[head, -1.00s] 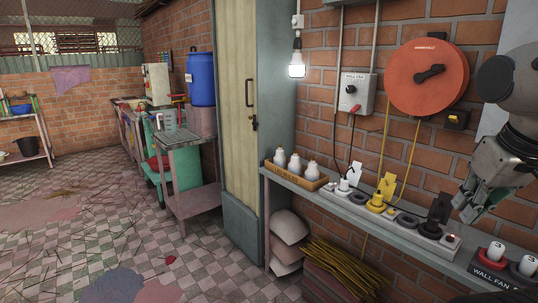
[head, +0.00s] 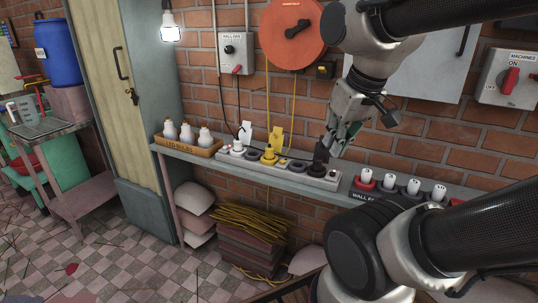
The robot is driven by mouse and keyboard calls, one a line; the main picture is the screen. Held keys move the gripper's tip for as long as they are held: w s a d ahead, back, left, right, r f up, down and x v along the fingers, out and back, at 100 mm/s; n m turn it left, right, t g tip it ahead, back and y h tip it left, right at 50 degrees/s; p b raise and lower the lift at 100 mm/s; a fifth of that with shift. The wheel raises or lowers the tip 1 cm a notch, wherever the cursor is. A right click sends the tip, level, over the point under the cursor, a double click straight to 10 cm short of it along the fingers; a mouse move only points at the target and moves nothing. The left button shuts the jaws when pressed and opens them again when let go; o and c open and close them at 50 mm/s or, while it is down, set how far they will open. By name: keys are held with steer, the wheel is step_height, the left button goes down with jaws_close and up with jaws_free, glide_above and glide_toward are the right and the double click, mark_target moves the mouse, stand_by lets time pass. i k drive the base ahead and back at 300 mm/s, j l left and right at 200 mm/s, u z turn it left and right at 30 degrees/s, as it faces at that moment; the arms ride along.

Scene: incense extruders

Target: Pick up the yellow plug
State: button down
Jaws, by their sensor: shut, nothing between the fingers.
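The yellow plug (head: 269,155) stands in the power strip (head: 290,171) on the wall shelf, with a yellow tag and yellow cord behind it. My gripper (head: 334,149) is to the right of the yellow plug, apart from it. It is shut and empty, its fingers pointing down beside the black plug (head: 319,157) farther along the strip. I cannot tell whether the fingers touch the black plug.
A white plug (head: 238,147) stands left of the yellow one. A box of bulbs (head: 190,146) is at the shelf's left end; a stand of white-capped pieces (head: 363,192) is on the right. The wall and a red round reel (head: 290,30) are behind.

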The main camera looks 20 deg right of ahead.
mark_target(269, 155)
steer(key=i+j+z, duration=1.1)
steer(key=j, duration=0.15)
steer(key=k, duration=0.05)
